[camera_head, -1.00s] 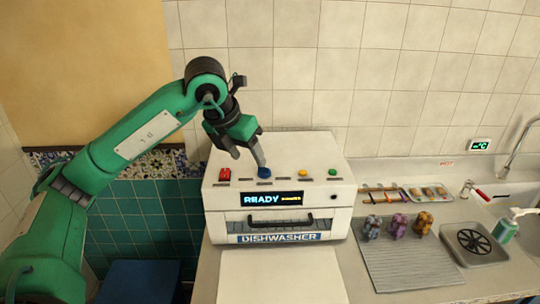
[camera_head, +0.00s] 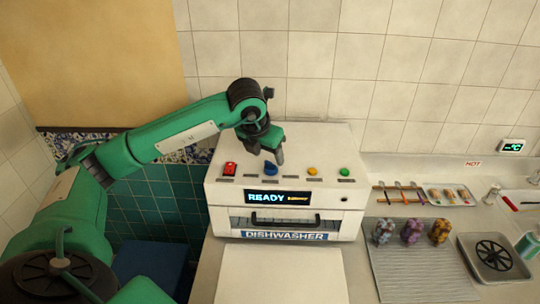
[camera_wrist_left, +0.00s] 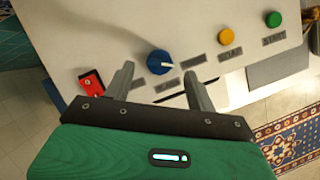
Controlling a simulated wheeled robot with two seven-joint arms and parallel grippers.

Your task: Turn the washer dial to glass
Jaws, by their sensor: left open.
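The blue dial (camera_head: 270,169) is on the sloping top panel of the white dishwasher (camera_head: 226,222), right of the red switch. In the left wrist view the blue dial (camera_wrist_left: 158,62) has a white pointer mark towards the right, and small dark labels lie around it, too blurred to read. My left gripper (camera_head: 270,155) is over the panel, just behind the dial. In the left wrist view my left gripper (camera_wrist_left: 160,80) is open and empty, its fingers spread, with the dial just beyond the gap between the tips. I see no clear contact. My right gripper is out of view.
A red switch (camera_head: 230,168), a yellow button (camera_head: 312,171) and a green button (camera_head: 344,172) share the panel. The display (camera_head: 275,197) reads READY. A ribbed drainboard (camera_head: 415,275) with several small figures and a sink stand at the right.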

